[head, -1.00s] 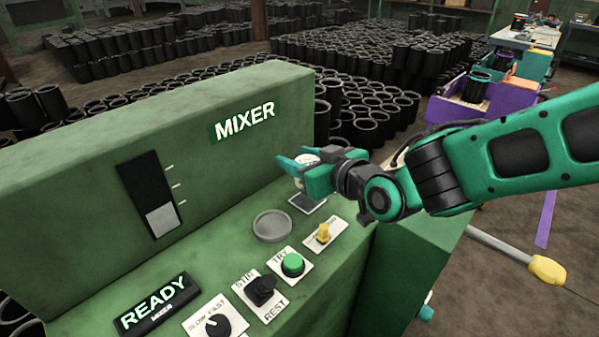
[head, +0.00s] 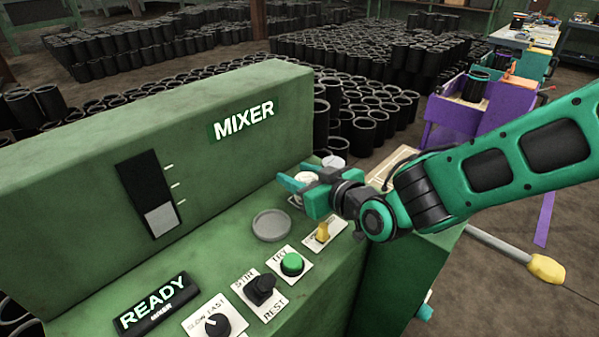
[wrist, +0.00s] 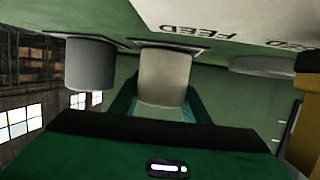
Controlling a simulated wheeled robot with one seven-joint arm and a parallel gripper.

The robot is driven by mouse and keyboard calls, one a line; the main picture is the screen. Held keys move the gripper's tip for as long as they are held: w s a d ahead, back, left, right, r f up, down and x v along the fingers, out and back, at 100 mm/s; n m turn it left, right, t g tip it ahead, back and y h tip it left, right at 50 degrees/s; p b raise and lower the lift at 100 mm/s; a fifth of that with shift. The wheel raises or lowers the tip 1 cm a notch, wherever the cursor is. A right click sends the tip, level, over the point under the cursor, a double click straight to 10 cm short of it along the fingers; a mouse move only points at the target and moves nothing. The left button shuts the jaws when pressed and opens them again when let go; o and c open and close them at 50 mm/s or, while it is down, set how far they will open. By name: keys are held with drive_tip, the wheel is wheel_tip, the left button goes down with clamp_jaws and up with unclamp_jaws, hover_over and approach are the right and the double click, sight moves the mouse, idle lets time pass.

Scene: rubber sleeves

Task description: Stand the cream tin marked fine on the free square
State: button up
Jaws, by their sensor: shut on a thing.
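My gripper (head: 305,188) is shut on a cream tin (wrist: 165,75), which is upright between its teal fingers at the far end of the green mixer's ledge. The tin also shows as a pale patch between the fingers in the head view (head: 304,180). No mark on it is legible. In the inverted wrist view its base is at or very near a dark-edged square (wrist: 199,46); whether it touches I cannot tell. My gripper and the tin mostly hide that square in the head view. A light grey tin (wrist: 90,65) stands beside it, also behind my gripper in the head view (head: 334,162).
A round grey disc (head: 272,225) lies on the ledge, nearer than the gripper. A yellow knob (head: 323,231), a green button (head: 292,264) and black knobs line the front. The mixer's upright panel (head: 230,165) rises to the left.

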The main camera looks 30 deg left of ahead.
drive_tip(key=o, duration=1.4)
drive_tip(key=shift+f, duration=0.1)
drive_tip(key=shift+r, duration=0.45)
drive_tip(key=shift+s+d+r, duration=0.15)
drive_tip(key=shift+d+r, duration=0.1)
drive_tip(key=shift+d, duration=0.05)
drive_tip(key=v, duration=1.1)
drive_tip(key=shift+s+d, duration=0.1)
drive_tip(key=shift+d, duration=0.05)
